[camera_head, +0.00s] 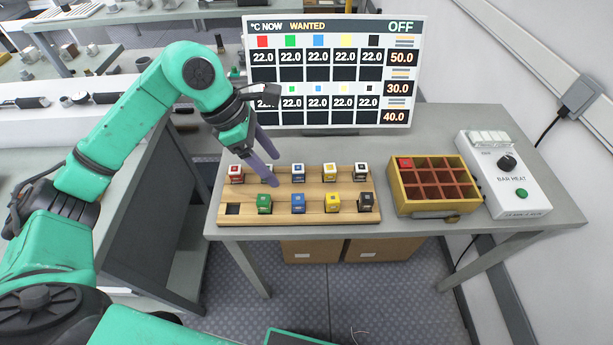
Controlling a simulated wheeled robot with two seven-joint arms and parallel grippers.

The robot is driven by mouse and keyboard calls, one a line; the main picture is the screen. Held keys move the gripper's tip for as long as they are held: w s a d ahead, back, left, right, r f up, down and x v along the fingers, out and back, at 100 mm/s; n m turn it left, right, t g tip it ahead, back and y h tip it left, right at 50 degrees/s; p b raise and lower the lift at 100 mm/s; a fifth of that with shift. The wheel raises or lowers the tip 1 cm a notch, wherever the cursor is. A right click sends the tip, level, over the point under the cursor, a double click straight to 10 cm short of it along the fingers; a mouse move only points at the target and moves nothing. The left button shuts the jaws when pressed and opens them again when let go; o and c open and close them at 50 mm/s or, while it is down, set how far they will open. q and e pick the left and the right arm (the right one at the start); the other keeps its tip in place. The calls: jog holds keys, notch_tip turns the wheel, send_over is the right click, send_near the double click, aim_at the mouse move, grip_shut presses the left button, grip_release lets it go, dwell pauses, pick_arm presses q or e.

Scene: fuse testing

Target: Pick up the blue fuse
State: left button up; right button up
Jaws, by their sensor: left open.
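The blue fuse (298,204) stands upright in the front row of the wooden rack (283,215), between a green fuse (264,204) and a yellow fuse (332,203). A white-topped fuse with a blue mark (298,173) stands behind it in the back row. My left gripper (274,171) has purple fingers, open and empty, reaching down over the rack. It is left of and behind the blue fuse, apart from it in the picture, and partly hides the back row near the green-marked fuse. My right gripper is out of view.
A black fuse (365,202) ends the front row; the front-left slot (233,209) is empty. A yellow compartment box (397,190) holds a red fuse (405,162). The bar heat unit (503,175) stands at right. The display (331,75) rises behind the rack, reading OFF.

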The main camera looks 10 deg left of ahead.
pick_arm(q)
jog(key=w, duration=0.1)
jog(key=p, duration=0.3)
send_over(297, 198)
jog(key=s+a, duration=0.2)
notch_tip(297, 198, down, 6)
jog(key=p+x, duration=0.1)
jog(key=x, duration=0.2)
jog(key=w+p+x, duration=0.1)
jog(key=p+x, duration=0.1)
jog(key=x, duration=0.2)
jog(key=shift+w+a, duration=0.1)
jog(key=shift+a, duration=0.1)
jog(key=shift+f, duration=0.15)
jog(key=shift+c, duration=0.9)
grip_shut()
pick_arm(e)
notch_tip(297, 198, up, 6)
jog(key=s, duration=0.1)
